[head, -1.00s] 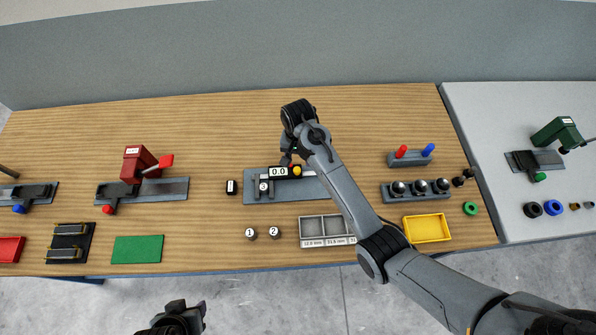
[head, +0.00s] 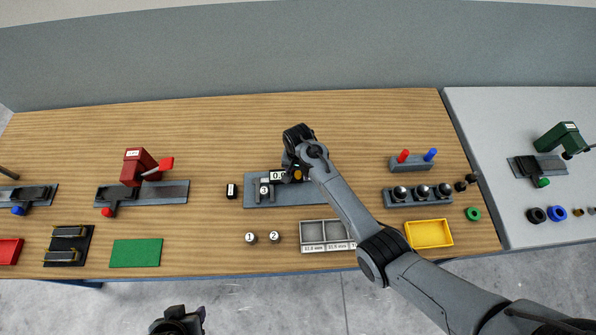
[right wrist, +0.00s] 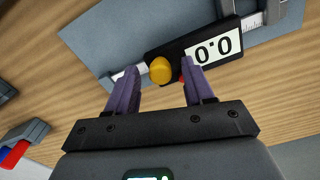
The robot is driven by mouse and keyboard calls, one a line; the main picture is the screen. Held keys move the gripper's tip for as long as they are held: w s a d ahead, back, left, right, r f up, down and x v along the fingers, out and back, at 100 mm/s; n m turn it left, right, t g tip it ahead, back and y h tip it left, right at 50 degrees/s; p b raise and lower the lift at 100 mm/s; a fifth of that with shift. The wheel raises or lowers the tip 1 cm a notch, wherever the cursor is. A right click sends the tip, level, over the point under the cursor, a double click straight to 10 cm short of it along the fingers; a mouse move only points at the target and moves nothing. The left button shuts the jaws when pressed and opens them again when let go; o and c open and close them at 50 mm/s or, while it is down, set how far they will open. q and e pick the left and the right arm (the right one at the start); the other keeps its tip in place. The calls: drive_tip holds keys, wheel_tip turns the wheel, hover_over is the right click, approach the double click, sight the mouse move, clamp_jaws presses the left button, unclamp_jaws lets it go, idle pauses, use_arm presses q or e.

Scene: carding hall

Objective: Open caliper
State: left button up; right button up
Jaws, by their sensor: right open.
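The caliper (head: 277,176) lies on a grey plate (head: 320,193) near the middle of the bench; its display reads 0.0 in the right wrist view (right wrist: 213,47). A yellow knob (right wrist: 160,71) sits on the caliper beside the display, with a bit of red near it. My right gripper (right wrist: 159,67) is open, its two fingers on either side of the yellow knob with gaps visible. In the head view my right gripper (head: 294,172) partly covers the caliper. My left gripper (head: 178,321) is at the bottom edge, away from the bench, its fingers unclear.
A cylinder marked 3 (head: 264,190) is by the caliper's jaw end. Cylinders 1 (head: 250,238) and 2 (head: 274,237) stand in front, beside a grey sorting tray (head: 327,246).

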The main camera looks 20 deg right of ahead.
drive_tip(key=shift+f, duration=0.1)
drive_tip(key=shift+c, duration=0.3)
clamp_jaws()
drive_tip(key=shift+s+d+p, duration=0.1)
drive_tip(key=shift+d+p, duration=0.15)
drive_tip(key=shift+p, duration=0.1)
drive_tip(key=d+p, duration=0.1)
drive_tip(key=s+d+p, duration=0.1)
drive_tip(key=d, duration=0.1)
drive_tip(key=shift+r, duration=0.2)
drive_tip(key=shift+d+f, duration=0.1)
drive_tip(key=shift+f, duration=0.05)
drive_tip(key=shift+o, duration=0.3)
unclamp_jaws()
